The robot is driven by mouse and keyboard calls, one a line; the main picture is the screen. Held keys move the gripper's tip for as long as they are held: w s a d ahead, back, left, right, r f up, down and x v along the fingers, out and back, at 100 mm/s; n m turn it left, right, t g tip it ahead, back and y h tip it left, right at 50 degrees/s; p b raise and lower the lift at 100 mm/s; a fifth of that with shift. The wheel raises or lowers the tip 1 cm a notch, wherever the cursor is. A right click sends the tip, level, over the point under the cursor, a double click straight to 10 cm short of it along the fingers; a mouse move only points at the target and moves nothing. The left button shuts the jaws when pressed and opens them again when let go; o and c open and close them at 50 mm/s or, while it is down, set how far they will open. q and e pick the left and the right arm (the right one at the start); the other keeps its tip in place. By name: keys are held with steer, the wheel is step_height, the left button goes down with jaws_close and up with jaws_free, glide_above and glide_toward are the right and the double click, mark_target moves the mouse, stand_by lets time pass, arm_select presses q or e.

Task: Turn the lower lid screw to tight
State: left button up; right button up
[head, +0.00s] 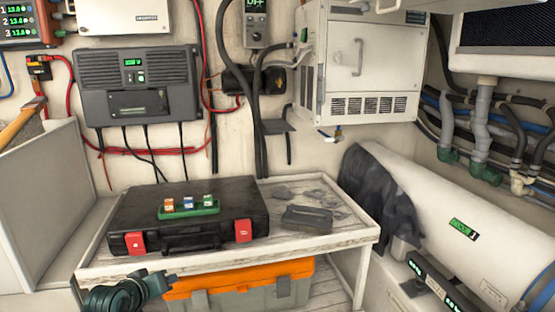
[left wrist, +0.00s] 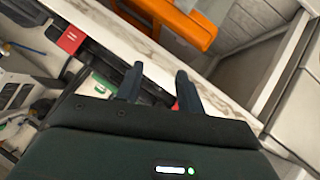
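No lid screw can be made out at this size, and I cannot tell which lid is meant. A dark box with a raised lid-like top (head: 307,219) lies on the white shelf, right of a black case (head: 128,215) with red latches. My left gripper (head: 172,279) is low at the shelf's front left, in front of the case, pointing right. In the left wrist view its two dark fingers (left wrist: 158,77) stand apart with nothing gripped. A red latch (left wrist: 70,40) shows beyond them. My right gripper is not recognisable in view.
A green holder (head: 188,209) with small blocks sits on the case. Below the shelf (head: 328,243) is an orange-lidded toolbox (head: 245,277). A grey wall unit (head: 138,85), white cabinet (head: 366,58) and hanging cables stand behind. A white cylinder (head: 450,215) with black cloth (head: 380,190) fills the right.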

arm_select(q)
steer(key=s+d+f+m, duration=0.2)
steer(key=s+d+f, duration=0.1)
steer(key=s+f, duration=0.35)
steer(key=s+d+f+m, duration=0.2)
steer(key=s+d+f, duration=0.25)
steer(key=s, duration=0.35)
steer(key=s+d+f+m+h, duration=0.1)
steer(key=s+d, duration=0.1)
steer(key=s, duration=0.6)
steer(key=s+d+f+m, duration=0.2)
steer(key=s+d, duration=0.1)
steer(key=s, duration=0.5)
steer(key=shift+d+g+h, duration=0.35)
steer(key=shift+g+h, duration=0.05)
steer(key=shift+f, duration=0.1)
